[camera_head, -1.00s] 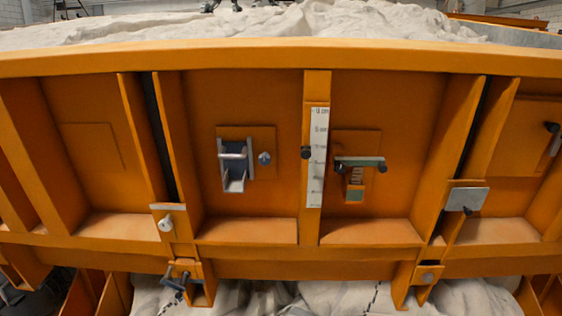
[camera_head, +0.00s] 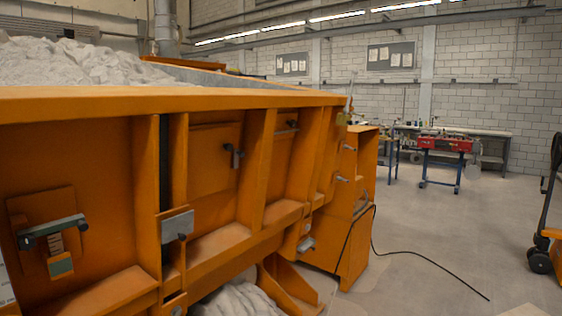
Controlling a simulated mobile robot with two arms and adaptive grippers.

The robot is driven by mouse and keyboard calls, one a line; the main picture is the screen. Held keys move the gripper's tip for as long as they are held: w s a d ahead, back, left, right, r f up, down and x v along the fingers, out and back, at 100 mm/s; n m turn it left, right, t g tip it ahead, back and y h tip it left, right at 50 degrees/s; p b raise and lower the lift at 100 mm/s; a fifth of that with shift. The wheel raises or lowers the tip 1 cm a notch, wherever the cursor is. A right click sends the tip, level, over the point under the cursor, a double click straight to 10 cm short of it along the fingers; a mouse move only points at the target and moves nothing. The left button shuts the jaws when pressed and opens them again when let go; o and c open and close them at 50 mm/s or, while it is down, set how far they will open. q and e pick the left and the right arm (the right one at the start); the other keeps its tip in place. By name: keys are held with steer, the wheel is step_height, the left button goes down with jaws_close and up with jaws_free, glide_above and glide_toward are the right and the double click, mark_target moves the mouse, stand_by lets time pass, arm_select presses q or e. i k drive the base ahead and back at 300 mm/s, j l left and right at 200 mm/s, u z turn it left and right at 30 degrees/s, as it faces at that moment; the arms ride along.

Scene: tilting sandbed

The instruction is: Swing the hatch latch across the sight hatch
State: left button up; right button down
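An orange rectangular panel (camera_head: 208,165), which looks like a hatch, sits in a bay of the sandbed's side wall, left of centre. A small grey latch with a dark knob (camera_head: 235,154) is at the panel's right edge and hangs down there, not across the panel. I cannot tell for certain that this is the sight hatch. Another plate (camera_head: 28,208) at the far left carries a level grey bar (camera_head: 50,231) with dark ends, above a small greenish window (camera_head: 61,266). Neither of my grippers is in view.
The orange sandbed rim (camera_head: 180,97) runs along the top of the wall, with pale sand (camera_head: 80,62) behind it. A grey plate (camera_head: 177,225) juts out on a rib. A black cable (camera_head: 425,258) lies on the floor. A pallet-truck-like cart (camera_head: 541,262) stands far right; the floor between is open.

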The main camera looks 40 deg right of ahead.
mark_target(238, 153)
steer(key=z, duration=1)
